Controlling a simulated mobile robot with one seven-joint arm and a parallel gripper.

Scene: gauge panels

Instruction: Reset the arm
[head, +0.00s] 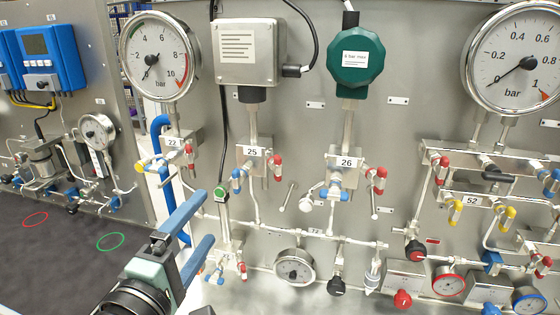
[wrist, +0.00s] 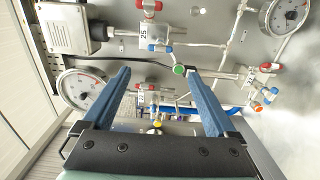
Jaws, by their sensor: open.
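My gripper (head: 197,237) shows in the lower left of the head view, with two blue fingers spread apart and nothing between them. In the wrist view my gripper (wrist: 158,90) also shows open, its blue fingers pointing toward the panel. Past the fingertips there is a green-capped fitting (wrist: 180,70), which also shows in the head view (head: 221,192). The steel gauge panel (head: 310,175) stands in front of me. In the picture my fingers overlap its lower left part; I cannot tell how far from it they are.
Large gauges (head: 160,56) and (head: 520,62) hang at upper left and upper right. Valve blocks 25 (head: 252,153) and 26 (head: 346,163) with red and blue handles stick out between them. A small gauge (head: 294,267) sits low. A dark surface (head: 70,255) lies at left.

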